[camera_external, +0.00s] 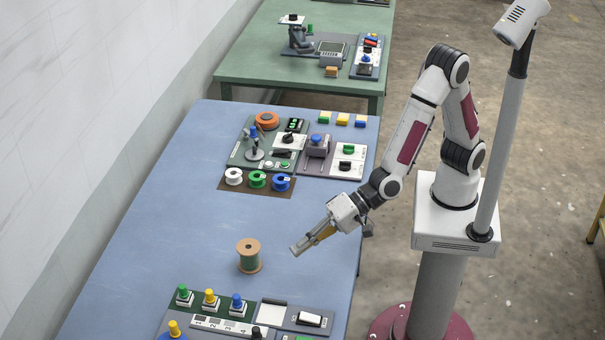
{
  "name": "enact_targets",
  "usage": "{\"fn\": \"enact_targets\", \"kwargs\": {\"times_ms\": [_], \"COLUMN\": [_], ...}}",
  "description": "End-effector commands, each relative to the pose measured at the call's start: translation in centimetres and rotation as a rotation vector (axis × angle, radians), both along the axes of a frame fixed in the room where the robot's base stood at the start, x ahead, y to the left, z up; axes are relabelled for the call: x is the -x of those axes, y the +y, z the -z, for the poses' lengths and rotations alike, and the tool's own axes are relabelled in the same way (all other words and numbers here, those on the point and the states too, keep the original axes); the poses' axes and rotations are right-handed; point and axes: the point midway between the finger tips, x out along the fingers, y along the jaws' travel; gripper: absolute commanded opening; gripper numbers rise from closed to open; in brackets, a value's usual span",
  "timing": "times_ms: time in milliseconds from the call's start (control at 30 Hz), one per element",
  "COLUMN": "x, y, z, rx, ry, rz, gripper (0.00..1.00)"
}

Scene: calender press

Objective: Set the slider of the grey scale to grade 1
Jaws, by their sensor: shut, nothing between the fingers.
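The grey scale (215,323) is a strip of numbered grey swatches on the near panel, at the bottom of the picture. The grade marked 1 is at its left end. A small dark knob (256,332), which looks like the slider, stands near the strip's right end. The picture's bottom edge cuts off this area, so the slider's exact grade cannot be told. My gripper (296,250) is shut and empty. It is above the blue table, behind and to the right of the scale, and apart from it.
A spool of green thread (249,256) stands left of my gripper. Green, yellow and blue knobs (210,300) line the near panel behind the scale. A white rocker (310,319) is to the right. More panels and spools (257,181) stand farther back. The table's middle left is clear.

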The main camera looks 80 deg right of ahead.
Motion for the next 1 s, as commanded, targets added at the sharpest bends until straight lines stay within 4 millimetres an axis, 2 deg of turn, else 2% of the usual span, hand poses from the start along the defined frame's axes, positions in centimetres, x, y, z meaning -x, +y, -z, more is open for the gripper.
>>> {"fn": "enact_targets", "kwargs": {"times_ms": [100,500,733,1000], "x": [0.9,4.4,6.4,7.2], "y": [1.9,7.1,8.9,9.5], "z": [1.4,5.4,7.2,7.9], "rx": [-0.036,-0.169,-0.23,-0.258], "ry": [0.003,-0.006,-0.016,-0.021], "rz": [0.012,0.064,0.082,0.091], "gripper": [0.0,0.0,0.0,0.0]}}
